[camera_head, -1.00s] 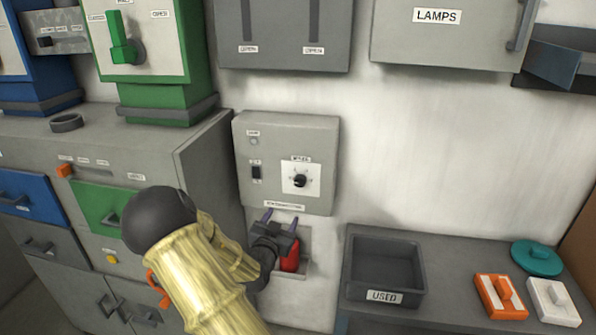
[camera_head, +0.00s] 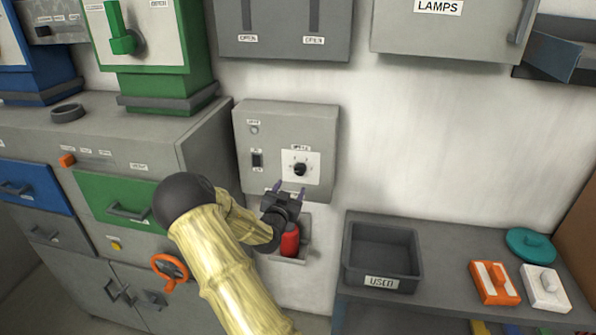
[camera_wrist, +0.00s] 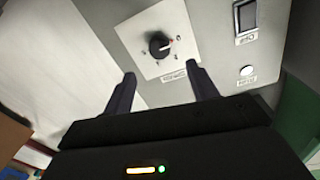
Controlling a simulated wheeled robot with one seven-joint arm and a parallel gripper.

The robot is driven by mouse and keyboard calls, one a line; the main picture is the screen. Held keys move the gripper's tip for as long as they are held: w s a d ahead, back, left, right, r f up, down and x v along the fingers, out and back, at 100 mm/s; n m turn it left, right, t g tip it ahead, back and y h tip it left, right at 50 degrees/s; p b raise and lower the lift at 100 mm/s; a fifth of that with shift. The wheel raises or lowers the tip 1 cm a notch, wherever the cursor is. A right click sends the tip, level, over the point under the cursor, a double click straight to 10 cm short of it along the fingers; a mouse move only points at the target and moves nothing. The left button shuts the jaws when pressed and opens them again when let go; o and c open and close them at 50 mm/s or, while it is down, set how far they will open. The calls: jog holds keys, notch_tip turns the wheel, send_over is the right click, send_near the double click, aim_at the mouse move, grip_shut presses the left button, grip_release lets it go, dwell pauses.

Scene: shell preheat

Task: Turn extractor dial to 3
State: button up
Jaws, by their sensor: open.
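The extractor dial (camera_head: 300,169) is a small black knob on a white square plate. It sits on the right side of a grey wall box (camera_head: 322,130). In the wrist view the dial (camera_wrist: 159,44) lies just beyond and between my fingertips, not touched by them. My gripper (camera_head: 288,187) is open and empty, just below the dial plate in the head view. Its two fingers show at the bottom of the wrist view (camera_wrist: 163,78). The number the dial points to is too small to read.
A black rocker switch (camera_head: 257,159) and a small round lamp (camera_head: 254,129) are left of the dial. A red object (camera_head: 290,240) sits in a wall recess below the box. A grey USED tray (camera_head: 417,265) stands to the right on the bench. Bare wall lies right of the box.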

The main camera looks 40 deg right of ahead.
aim_at(299, 172)
jog(key=p+x, duration=0.2)
jog(key=x, duration=0.7)
jog(key=shift+w+d+p, duration=0.1)
jog(key=shift+d+p, duration=0.05)
jog(key=shift+p, duration=0.2)
jog(key=c, duration=1)
